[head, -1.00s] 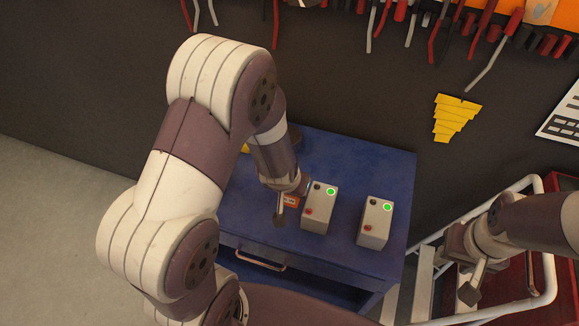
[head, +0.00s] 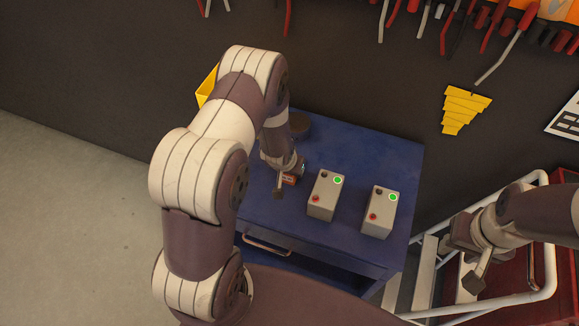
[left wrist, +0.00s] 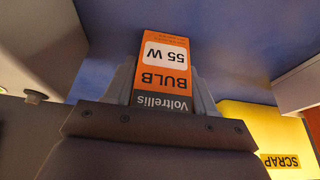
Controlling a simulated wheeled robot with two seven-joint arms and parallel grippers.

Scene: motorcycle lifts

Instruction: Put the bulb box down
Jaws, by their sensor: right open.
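The orange and dark bulb box (left wrist: 164,75) stands between the two fingers of my left gripper (left wrist: 162,85) in the left wrist view, with both fingers against its sides. In the head view only a small orange part of the box (head: 290,179) shows beside my left gripper (head: 284,186), over the blue cabinet top (head: 350,150). I cannot tell whether the box touches the top. My right gripper (head: 464,262) is open and empty at the right, by the white rail.
Two grey boxes with green lights, one nearer (head: 326,196) and one farther right (head: 378,212), stand on the cabinet. A dark round object (head: 299,123) is behind my left wrist. A yellow SCRAP bin (left wrist: 262,130) is close by. A white-railed cart (head: 548,250) stands at right.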

